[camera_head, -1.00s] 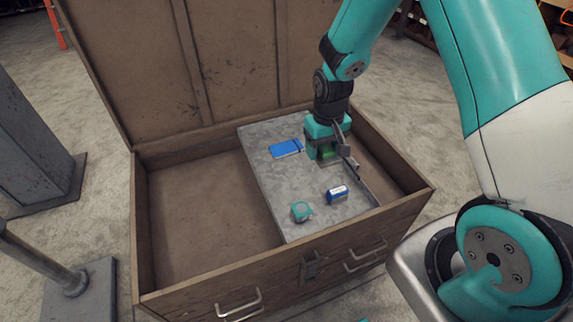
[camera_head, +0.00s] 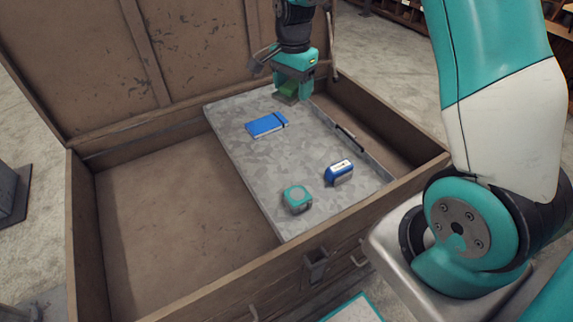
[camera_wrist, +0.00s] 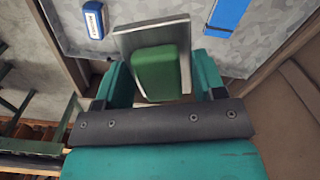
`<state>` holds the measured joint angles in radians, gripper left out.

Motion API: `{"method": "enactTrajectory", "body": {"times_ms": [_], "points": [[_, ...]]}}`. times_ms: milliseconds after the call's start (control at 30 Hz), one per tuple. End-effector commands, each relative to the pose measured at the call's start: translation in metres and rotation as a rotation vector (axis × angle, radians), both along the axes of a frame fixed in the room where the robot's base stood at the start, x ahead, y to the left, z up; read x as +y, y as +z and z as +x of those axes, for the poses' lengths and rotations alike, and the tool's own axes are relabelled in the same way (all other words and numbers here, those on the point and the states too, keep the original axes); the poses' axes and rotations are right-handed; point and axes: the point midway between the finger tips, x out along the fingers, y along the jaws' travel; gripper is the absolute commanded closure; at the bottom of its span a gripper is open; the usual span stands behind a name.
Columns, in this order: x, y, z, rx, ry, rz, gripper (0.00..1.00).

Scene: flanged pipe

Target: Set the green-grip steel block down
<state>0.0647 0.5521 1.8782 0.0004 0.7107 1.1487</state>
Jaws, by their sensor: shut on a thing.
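The green-grip steel block (camera_head: 289,91) is between the fingers of my gripper (camera_head: 293,88) at the back end of the grey tray (camera_head: 232,146). In the wrist view its green grip (camera_wrist: 158,72) sits between my teal fingers, with the steel plate (camera_wrist: 124,41) behind it. My gripper (camera_wrist: 160,82) is shut on the block. I cannot tell whether the block touches the tray surface.
The tray lies in an open wooden chest (camera_head: 160,220). On it are a blue notebook (camera_head: 266,125), a blue-white object (camera_head: 338,172) and a teal tape measure (camera_head: 297,199). A dark handle (camera_head: 348,137) is at its right edge. The tray's middle is clear.

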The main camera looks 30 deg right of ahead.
Motion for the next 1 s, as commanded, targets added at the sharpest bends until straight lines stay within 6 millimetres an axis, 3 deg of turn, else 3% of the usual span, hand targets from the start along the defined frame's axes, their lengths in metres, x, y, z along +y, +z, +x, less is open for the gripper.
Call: {"method": "enactTrajectory", "body": {"times_ms": [33,200,367,467,800,1000], "points": [[-0.003,-0.015,0.003,-0.006,-0.081,0.0,0.76],[-0.009,-0.016,0.006,-0.004,-0.284,0.001,0.76],[-0.012,-0.021,0.007,0.0,-0.359,0.0,0.76],[-0.012,-0.04,0.006,0.004,-0.365,0.0,0.76],[-0.011,-0.131,0.005,0.004,-0.362,0.0,0.76],[-0.011,-0.164,0.006,0.001,-0.361,0.0,0.76]]}}
